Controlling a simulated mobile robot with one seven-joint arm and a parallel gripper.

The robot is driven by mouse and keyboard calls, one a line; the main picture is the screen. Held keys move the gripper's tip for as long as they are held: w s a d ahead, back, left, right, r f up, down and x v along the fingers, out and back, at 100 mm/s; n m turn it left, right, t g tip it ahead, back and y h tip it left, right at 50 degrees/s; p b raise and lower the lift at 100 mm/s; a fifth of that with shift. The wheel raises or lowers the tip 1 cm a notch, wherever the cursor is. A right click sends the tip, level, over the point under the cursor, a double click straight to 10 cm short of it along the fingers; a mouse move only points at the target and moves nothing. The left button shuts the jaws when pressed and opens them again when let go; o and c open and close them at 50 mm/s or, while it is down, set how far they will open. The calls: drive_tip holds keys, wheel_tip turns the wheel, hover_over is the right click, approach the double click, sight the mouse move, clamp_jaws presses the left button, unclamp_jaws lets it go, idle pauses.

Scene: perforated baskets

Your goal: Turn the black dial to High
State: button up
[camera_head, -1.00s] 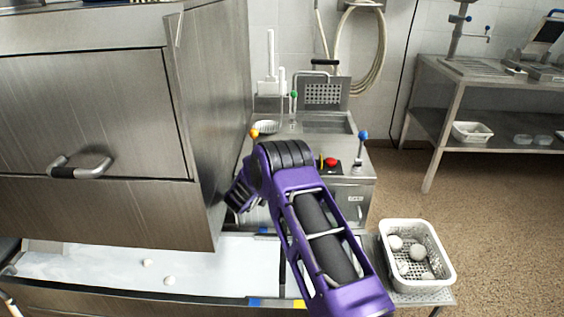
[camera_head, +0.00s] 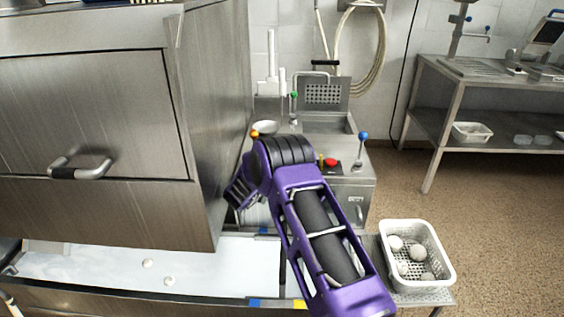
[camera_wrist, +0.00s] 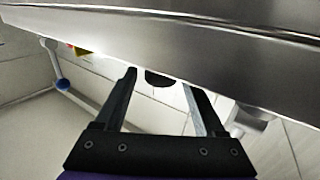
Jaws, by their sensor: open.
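A dark rounded shape (camera_wrist: 158,78), which looks like the black dial, shows in the wrist view just under a metal edge that cuts off its upper part. My gripper (camera_wrist: 160,82) is open, with one finger on each side of that shape. I cannot tell whether the fingers touch it, and no setting mark or High label is readable. In the head view my purple arm reaches toward the side of the large steel machine (camera_head: 95,115). There my fingertips and the dial are hidden.
A steel unit with a red button (camera_head: 330,162) and a blue-knobbed lever (camera_head: 362,136) stands behind my arm. A white perforated basket (camera_head: 447,262) with several pale balls sits at right. A steel table (camera_head: 440,85) stands far right. Open floor lies between.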

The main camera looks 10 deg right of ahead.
wheel_tip(320, 180, up, 9)
drive_tip(key=shift+f+p, duration=0.2)
drive_tip(key=shift+p, duration=0.35)
drive_tip(key=s+d+f+n, duration=0.1)
drive_tip(key=f, duration=0.1)
drive_tip(key=s+d+f+n+t+y, duration=0.1)
drive_tip(key=s+d+f, duration=0.1)
drive_tip(key=shift+s+d+f+n, duration=0.1)
drive_tip(key=shift+d+f+n, duration=0.1)
drive_tip(key=shift+d+n, duration=0.1)
drive_tip(key=s+a+f+n+t+y, duration=0.2)
drive_tip(key=s+f+n+y, duration=0.1)
drive_tip(key=s+y, duration=0.3)
drive_tip(key=s+a+f+n+t+y, duration=0.2)
drive_tip(key=s+a+y, duration=0.15)
drive_tip(key=s, duration=0.45)
drive_tip(key=w, duration=0.5)
drive_tip(key=w+d, duration=0.1)
drive_tip(key=w, duration=0.5)
drive_tip(key=w+d, duration=0.1)
drive_tip(key=w, duration=0.5)
drive_tip(key=shift+w, duration=0.1)
clamp_jaws()
